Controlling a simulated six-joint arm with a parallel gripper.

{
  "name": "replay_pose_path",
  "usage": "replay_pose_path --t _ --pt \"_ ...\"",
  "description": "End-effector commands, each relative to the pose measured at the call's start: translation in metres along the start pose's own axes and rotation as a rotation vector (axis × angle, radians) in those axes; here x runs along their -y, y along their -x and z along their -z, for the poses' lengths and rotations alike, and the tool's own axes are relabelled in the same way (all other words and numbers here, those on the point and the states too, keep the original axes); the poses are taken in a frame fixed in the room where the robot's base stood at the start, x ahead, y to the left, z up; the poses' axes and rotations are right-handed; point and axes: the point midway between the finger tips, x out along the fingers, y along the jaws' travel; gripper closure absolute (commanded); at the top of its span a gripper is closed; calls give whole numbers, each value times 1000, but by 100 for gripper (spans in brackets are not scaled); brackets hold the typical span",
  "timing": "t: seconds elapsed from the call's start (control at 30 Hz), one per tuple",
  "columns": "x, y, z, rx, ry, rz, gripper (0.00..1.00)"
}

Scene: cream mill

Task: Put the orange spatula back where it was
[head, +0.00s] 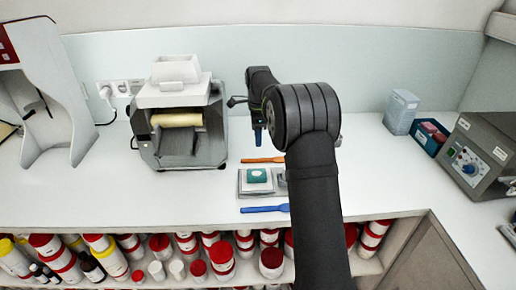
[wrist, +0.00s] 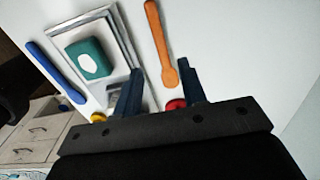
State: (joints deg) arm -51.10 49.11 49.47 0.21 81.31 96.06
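The orange spatula (head: 262,160) lies flat on the white bench, behind the grey plate with a teal block. In the wrist view the orange spatula (wrist: 158,40) runs lengthwise, with its wider end appearing between my fingers. My gripper (head: 258,137) is above the bench, just behind the spatula in the head view. In the wrist view my gripper (wrist: 160,85) has its two dark blue fingers apart, with nothing held. The blue spatula (head: 265,209) lies near the front edge; it also shows in the wrist view (wrist: 55,70).
The grey plate (head: 243,188) bears the teal block (head: 257,176) between the two spatulas. A roller mill (head: 178,120) stands to the left. Boxes (head: 401,112) and a grey device (head: 478,155) stand at the right. Several jars (head: 221,255) fill the shelf below. My arm hides some bench.

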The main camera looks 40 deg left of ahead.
Motion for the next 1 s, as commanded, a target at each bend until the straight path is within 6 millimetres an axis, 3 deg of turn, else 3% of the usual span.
replay_pose_path --t 0.23,0.63,0.83,1.0 --pt "0 30 0 0 0 0 62" --pt "0 34 0 0 0 -1 62" --pt "0 19 0 0 0 -3 62" --pt "-1 -12 0 0 0 -4 62"
